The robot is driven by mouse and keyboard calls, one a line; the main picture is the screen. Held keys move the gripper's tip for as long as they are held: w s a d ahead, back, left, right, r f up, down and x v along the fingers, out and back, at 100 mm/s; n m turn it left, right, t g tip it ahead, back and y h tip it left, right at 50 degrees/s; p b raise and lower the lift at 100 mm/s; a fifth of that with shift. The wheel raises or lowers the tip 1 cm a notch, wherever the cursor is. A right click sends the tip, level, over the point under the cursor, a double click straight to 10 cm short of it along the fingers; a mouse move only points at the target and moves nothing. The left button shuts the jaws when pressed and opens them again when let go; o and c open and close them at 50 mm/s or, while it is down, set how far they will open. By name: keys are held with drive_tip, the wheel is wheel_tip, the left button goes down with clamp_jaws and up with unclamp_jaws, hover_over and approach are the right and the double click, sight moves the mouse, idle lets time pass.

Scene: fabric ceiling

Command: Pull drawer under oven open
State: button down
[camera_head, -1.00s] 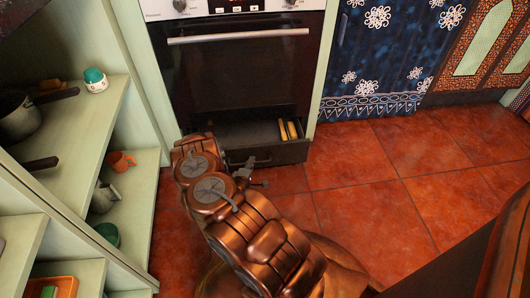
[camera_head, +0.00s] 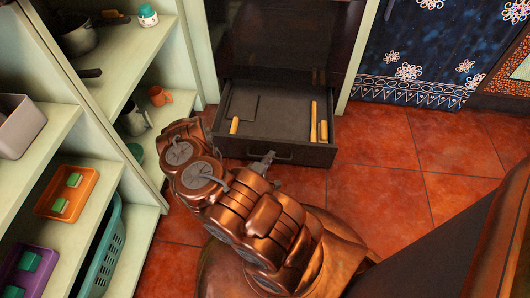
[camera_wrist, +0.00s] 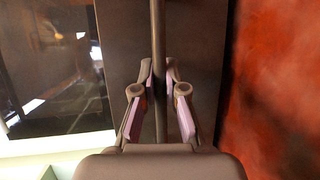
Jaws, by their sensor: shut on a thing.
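The dark drawer (camera_head: 283,151) under the oven (camera_head: 285,45) stands well out from the oven front in the head view. Inside it lie a dark flat item (camera_head: 243,107) and several yellow-handled things (camera_head: 314,122). The drawer front (camera_wrist: 205,60) is behind the handle.
Open green shelves (camera_head: 150,60) stand close on the left, with pots, an orange mug (camera_head: 159,95), an orange tray (camera_head: 66,193) and a teal basket (camera_head: 103,250). A blue patterned cabinet (camera_head: 430,50) is at the right. Red tiled floor (camera_head: 400,190) is clear at the right.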

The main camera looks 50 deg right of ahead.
drive_tip(key=shift+w+a, duration=0.15)
drive_tip(key=shift+w, duration=0.1)
drive_tip(key=c, duration=1.6)
unclamp_jaws()
drive_tip(key=o, duration=0.4)
drive_tip(key=shift+s, duration=0.15)
drive_tip(key=shift+r, duration=0.1)
